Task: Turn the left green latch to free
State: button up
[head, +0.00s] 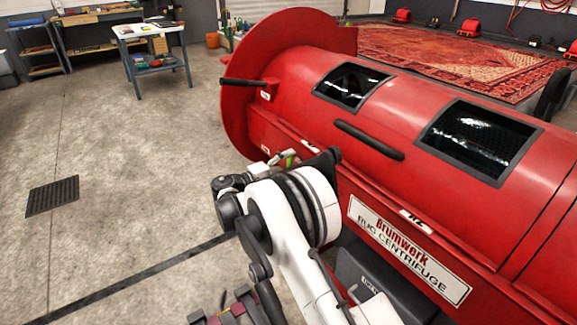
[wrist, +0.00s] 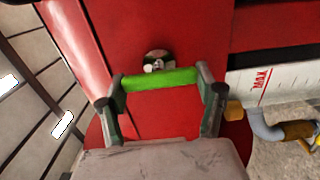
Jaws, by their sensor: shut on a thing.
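The green latch (wrist: 160,79) shows in the wrist view as a bright green bar lying crosswise in front of a round metal pivot on the red machine. My gripper (wrist: 161,92) is shut on the green latch, with one dark finger at each end of the bar. In the head view my gripper (head: 283,158) is at the side of the red rug centrifuge (head: 285,75), near its left end. Only a small bit of green (head: 290,162) shows there; my arm and gripper hide most of the latch.
The centrifuge's lid has two dark windows (head: 350,86) and a black handle (head: 369,140). A black lever (head: 243,82) sticks out at its left end. A floor grate (head: 52,196) and a small work table (head: 155,60) stand apart on the left, with open floor between.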

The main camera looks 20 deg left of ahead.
dwell(0.4)
jog(key=o, duration=1.2)
jog(key=shift+c, duration=0.2)
jog(key=v, duration=1.2)
